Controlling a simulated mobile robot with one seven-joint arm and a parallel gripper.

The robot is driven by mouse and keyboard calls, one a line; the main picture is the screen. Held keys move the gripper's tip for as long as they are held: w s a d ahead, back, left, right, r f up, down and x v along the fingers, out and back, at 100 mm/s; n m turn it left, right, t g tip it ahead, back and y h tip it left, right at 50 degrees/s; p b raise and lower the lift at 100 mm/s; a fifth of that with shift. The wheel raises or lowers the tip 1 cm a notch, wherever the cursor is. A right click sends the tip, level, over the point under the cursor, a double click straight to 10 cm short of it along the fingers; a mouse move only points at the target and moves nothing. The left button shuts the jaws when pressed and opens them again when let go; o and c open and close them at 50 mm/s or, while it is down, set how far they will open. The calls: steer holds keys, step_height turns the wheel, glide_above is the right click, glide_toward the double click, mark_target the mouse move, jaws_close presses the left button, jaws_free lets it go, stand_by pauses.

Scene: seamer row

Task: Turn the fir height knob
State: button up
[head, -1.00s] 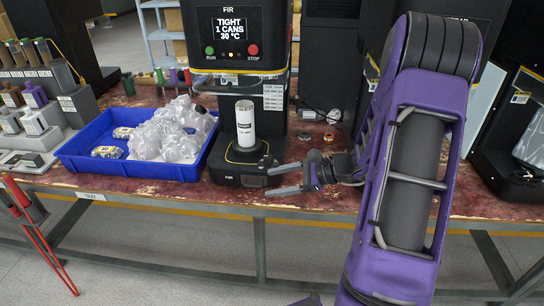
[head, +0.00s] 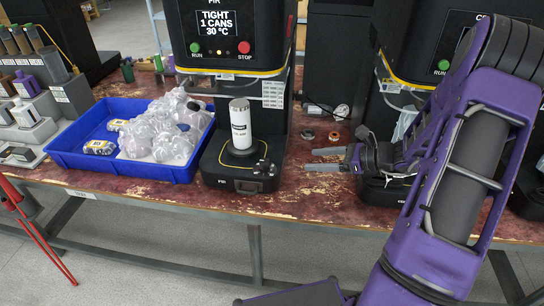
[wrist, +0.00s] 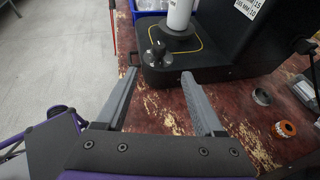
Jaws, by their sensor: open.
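The fir machine (head: 232,75) stands at the middle back, its screen reading "TIGHT 1 CANS 30 °C". A white can (head: 241,125) stands upright on its low black base (head: 240,183). A small dark knob (head: 264,166) sits on top of that base at the front right; it also shows in the wrist view (wrist: 157,52), beyond my fingertips. My gripper (head: 314,160) is right of the base, its fingers pointing left toward it. In the wrist view my gripper (wrist: 159,75) is open and empty, with the knob lined up between the fingers but apart from them.
A blue tray (head: 120,172) with clear bags stands left of the machine. Two small rings, one dark (head: 307,134) and one orange-brown (head: 333,135), lie on the table behind my gripper. Another black machine (head: 425,50) stands at right. The worn red tabletop is clear between base and gripper.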

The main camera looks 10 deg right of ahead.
mark_target(267, 161)
steer(key=b+x, duration=0.1)
steer(key=x, duration=1.6)
steer(key=shift+a+f, duration=0.1)
steer(key=shift+a, duration=0.05)
jaws_close()
